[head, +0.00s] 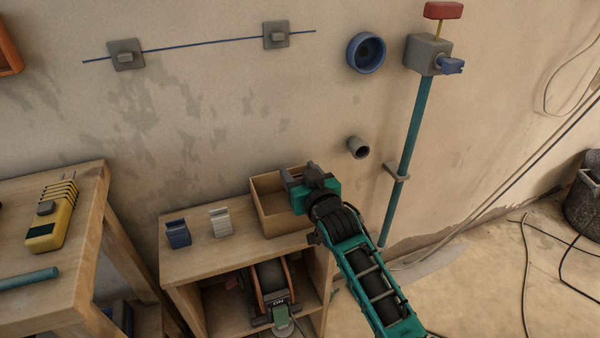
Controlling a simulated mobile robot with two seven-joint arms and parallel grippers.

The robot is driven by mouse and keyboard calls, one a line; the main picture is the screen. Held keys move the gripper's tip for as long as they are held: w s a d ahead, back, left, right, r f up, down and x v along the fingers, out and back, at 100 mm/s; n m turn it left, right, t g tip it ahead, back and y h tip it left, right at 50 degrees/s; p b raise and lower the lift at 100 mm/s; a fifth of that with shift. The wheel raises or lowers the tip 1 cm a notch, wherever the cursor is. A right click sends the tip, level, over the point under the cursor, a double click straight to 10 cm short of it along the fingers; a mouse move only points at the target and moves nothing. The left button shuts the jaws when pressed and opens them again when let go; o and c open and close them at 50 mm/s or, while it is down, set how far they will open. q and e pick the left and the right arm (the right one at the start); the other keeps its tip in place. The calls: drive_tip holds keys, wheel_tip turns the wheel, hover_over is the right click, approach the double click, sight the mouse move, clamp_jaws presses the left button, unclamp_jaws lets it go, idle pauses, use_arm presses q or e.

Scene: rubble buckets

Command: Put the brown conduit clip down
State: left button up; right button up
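I cannot make out a brown conduit clip anywhere in the head view. My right gripper (313,180) is over the right side of the open wooden box (268,217) and hides part of it. Its dark fingers point away from me, and I cannot tell whether they are open or shut or hold anything. A blue clip (178,234) and a pale grey clip (220,222) stand apart on the low wooden cabinet (205,256), left of the box. My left gripper is not in view.
A bench (75,243) at the left bears a yellow meter (52,213) and a teal rod (27,280). A teal pipe (408,150) with a grey valve box (427,54) runs down the wall. A machine (272,292) sits inside the cabinet. Cables lie on the floor at right.

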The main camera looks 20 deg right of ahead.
drive_tip(key=shift+o, duration=1.1)
drive_tip(key=shift+r, duration=0.25)
drive_tip(key=shift+s+r, duration=0.1)
drive_tip(key=shift+s, duration=0.2)
use_arm(q)
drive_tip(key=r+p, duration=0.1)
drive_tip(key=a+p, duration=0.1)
drive_tip(key=p, duration=0.1)
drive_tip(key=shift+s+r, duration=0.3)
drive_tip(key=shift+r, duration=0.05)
use_arm(e)
drive_tip(key=s+r, duration=0.1)
drive_tip(key=s, duration=1)
drive_tip(key=shift+s+d+r, duration=0.15)
drive_tip(key=shift+d+r, duration=0.05)
drive_tip(key=shift+r, duration=0.15)
